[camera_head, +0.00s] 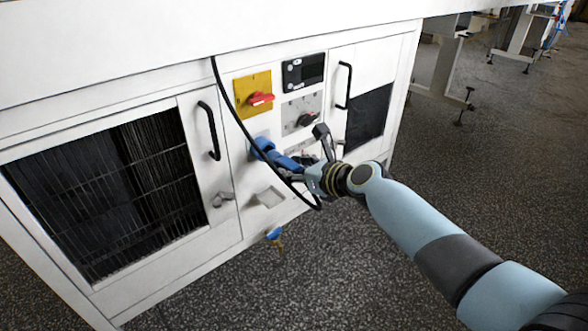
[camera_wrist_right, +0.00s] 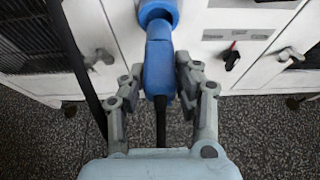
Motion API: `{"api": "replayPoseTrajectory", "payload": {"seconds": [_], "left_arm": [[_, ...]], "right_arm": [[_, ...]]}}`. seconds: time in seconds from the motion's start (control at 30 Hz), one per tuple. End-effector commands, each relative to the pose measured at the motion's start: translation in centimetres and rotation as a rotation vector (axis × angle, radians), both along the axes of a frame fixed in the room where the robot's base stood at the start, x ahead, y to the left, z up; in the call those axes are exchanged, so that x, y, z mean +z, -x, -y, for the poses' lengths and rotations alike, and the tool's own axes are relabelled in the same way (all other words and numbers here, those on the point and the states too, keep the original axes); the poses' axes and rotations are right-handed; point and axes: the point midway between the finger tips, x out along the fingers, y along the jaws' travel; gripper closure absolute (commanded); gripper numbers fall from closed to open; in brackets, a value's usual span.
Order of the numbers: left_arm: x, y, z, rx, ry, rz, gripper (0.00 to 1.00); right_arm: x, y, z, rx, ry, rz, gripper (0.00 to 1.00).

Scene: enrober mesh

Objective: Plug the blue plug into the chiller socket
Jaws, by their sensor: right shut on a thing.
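The blue plug (camera_head: 284,162) is held between the fingers of my right gripper (camera_head: 304,157), in front of the chiller's white front panel. In the right wrist view the plug (camera_wrist_right: 158,68) lies between the two grey fingertips of the right gripper (camera_wrist_right: 160,80), with its black cable running back toward the palm. Its front end lines up with the round blue chiller socket (camera_wrist_right: 158,12) and appears to meet it. I cannot tell how deep it sits. In the head view the socket (camera_head: 262,146) is just left of the plug. My left gripper is not in view.
A black cable (camera_head: 232,110) hangs from the top edge and loops past the right gripper. Near the socket are a red switch on a yellow plate (camera_head: 253,93), a dark display (camera_head: 303,71) and black door handles (camera_head: 209,130). Speckled floor (camera_head: 340,265) is open at front.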

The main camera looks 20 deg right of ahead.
Motion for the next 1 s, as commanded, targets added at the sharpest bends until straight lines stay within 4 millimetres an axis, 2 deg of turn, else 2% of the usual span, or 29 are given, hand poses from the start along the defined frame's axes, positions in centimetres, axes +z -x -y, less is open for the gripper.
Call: {"api": "replayPoseTrajectory", "payload": {"seconds": [1.0], "left_arm": [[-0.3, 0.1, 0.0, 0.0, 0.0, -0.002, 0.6]], "right_arm": [[0.2, -2.4, -0.9, -0.001, -0.001, 0.003, 1.0]]}}
